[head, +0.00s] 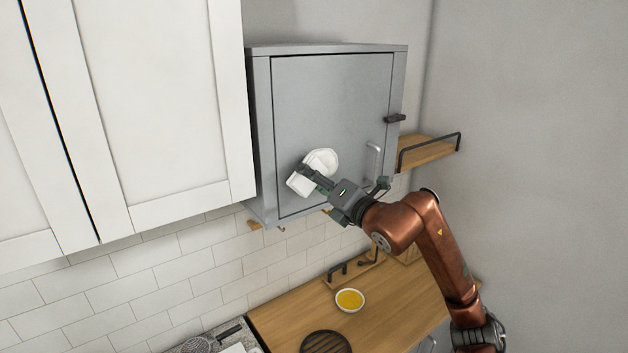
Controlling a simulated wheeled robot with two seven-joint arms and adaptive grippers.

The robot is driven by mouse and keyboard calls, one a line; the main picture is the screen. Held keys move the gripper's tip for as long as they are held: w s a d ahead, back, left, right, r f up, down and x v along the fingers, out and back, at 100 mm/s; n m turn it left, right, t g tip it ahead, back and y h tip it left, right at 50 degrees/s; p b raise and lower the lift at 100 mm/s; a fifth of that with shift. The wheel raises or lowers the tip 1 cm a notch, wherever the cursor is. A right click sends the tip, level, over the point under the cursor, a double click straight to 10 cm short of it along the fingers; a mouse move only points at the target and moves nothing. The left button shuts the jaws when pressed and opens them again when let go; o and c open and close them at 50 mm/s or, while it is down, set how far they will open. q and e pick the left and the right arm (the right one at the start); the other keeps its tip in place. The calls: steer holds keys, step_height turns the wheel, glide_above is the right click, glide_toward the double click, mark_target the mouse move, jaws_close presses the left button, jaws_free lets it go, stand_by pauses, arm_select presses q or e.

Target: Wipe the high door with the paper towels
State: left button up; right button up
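The high door (330,105) is the flat grey front of a wall cabinet, and it looks closed. A pale vertical handle (374,160) is at its lower right. The white paper towels (322,160) are in front of the door's lower left part, touching it or very close; I cannot tell which. My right gripper (305,172) reaches in from the lower right and its fingers are at the towels, apparently shut on them. The fingers hide the middle of the towels. My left gripper is not in view.
White cupboards (150,100) stand left of the grey cabinet. A small wooden shelf (428,151) with a dark rail is to its right. Below, a wooden counter (290,311) carries a bowl of yellow contents (349,300) and a dark round slotted item (326,342).

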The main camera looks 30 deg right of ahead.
steer(key=shift+w+a, duration=0.1)
steer(key=shift+w, duration=0.65)
